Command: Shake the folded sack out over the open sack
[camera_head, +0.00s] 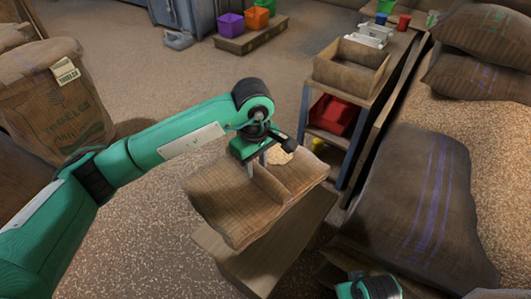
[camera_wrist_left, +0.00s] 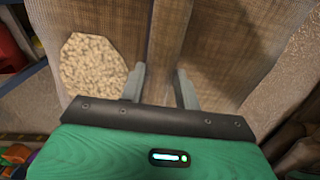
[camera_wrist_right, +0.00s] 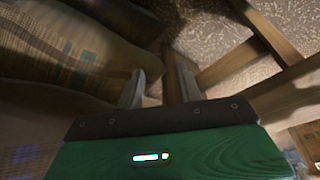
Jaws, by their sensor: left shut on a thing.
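The folded sack (camera_head: 232,207), brown and coarse, lies on a low wooden stand (camera_head: 247,262). My left gripper (camera_head: 257,166) is over it, with its fingers either side of a raised fold (camera_wrist_left: 169,35). The fold runs between the fingertips in the left wrist view. A pale grainy patch (camera_wrist_left: 92,68) shows beside it. An upright sack with a label and green print (camera_head: 55,105) stands at the left behind my left arm; its mouth is hard to make out. My right gripper (camera_wrist_right: 155,72) has its fingers apart with nothing visible between them.
Full sacks (camera_head: 415,200) lie along the right. A shelf with an open cardboard box (camera_head: 350,68) and a red bin (camera_head: 333,115) stands behind the stand. Purple and orange bins (camera_head: 231,26) are at the back. Grain-strewn floor is clear in the middle.

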